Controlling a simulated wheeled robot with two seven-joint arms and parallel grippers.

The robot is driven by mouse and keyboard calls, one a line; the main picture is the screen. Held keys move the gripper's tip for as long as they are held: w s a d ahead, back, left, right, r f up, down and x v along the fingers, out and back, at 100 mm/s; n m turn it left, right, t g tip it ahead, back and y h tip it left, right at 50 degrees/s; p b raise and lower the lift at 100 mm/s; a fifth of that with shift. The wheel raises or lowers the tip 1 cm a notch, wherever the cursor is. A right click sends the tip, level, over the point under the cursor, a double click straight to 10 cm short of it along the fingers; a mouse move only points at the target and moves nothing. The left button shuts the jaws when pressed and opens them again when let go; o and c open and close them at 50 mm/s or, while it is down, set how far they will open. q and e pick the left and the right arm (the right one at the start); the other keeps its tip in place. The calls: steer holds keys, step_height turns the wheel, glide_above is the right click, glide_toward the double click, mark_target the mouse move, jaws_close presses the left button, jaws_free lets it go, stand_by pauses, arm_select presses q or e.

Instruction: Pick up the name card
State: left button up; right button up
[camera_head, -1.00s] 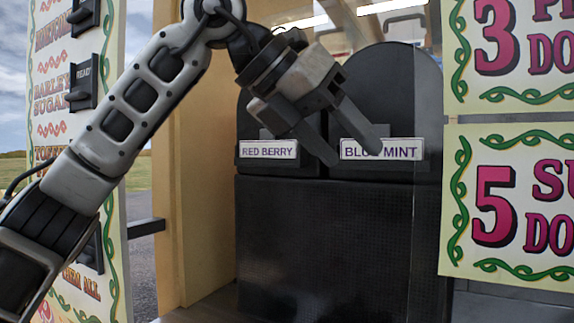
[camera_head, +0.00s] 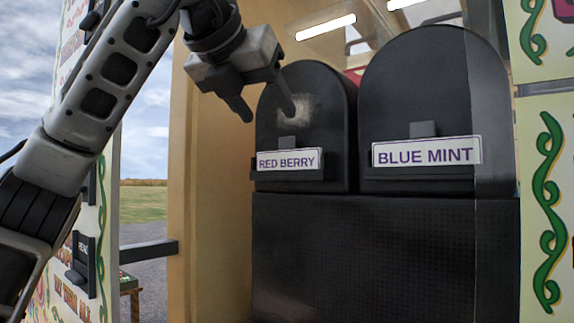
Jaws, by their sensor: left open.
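Two white name cards with purple capitals show in the head view. The "RED BERRY" card (camera_head: 289,160) sits upright in a dark holder on the front of the left black round-topped bin (camera_head: 330,110). The "BLUE MINT" card (camera_head: 428,151) sits the same way on the right black bin (camera_head: 420,85). A small dark tab rises behind each card. My left gripper (camera_head: 268,112) is open and empty, its fingers pointing down in front of the left bin, above and a little left of the "RED BERRY" card. It appears apart from the card. My right gripper is not in view.
A black textured cabinet front (camera_head: 380,255) stands below the bins. A clear pane edge crosses the right bin. A tan post (camera_head: 210,220) stands left, and painted price boards (camera_head: 545,200) stand right. A dark rail (camera_head: 148,251) runs at lower left.

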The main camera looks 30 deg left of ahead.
mark_target(287, 157)
arm_select(q)
steer(key=x, duration=0.6)
steer(key=shift+w+r, duration=0.1)
steer(key=shift+w, duration=0.2)
steer(key=c, duration=0.9)
